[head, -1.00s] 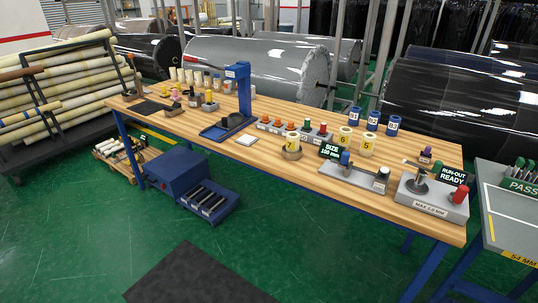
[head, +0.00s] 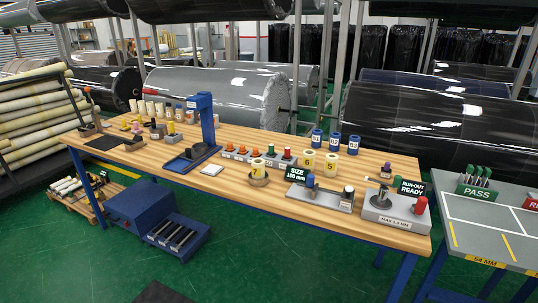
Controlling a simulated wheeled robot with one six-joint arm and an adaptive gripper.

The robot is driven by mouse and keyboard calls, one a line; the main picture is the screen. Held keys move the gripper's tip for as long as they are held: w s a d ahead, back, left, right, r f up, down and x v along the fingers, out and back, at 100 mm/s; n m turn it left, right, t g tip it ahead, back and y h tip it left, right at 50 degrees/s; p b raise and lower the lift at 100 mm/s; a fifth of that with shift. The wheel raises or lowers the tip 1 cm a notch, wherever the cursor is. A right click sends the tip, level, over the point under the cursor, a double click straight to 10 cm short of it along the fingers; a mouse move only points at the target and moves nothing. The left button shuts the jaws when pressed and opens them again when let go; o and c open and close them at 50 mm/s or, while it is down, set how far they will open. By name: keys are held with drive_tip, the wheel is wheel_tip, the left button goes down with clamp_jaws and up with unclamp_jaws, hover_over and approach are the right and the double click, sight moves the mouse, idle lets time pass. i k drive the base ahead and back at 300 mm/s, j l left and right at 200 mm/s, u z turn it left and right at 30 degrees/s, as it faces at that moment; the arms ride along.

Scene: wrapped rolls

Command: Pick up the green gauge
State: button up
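A low rack of small gauges (head: 258,159) stands on the middle of the wooden workbench. It carries several orange pieces (head: 242,150) at its left part, and darker pieces with green and red parts (head: 287,155) at its right end. They are too small to tell apart surely. Green-handled pieces (head: 478,172) also stand upright in a green holder marked PASS (head: 480,193) on the grey table at the right. My gripper is not in view.
The wooden workbench (head: 330,217) also holds yellow and blue numbered rolls (head: 332,165), a SIZE block (head: 320,198), a run-out block (head: 395,212) and a blue stand (head: 206,120). Green floor (head: 260,265) is open in front. A blue box (head: 140,208) sits under the bench.

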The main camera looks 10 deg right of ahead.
sight(271, 154)
drive_tip(key=i+j, duration=0.6)
drive_tip(key=i, duration=0.15)
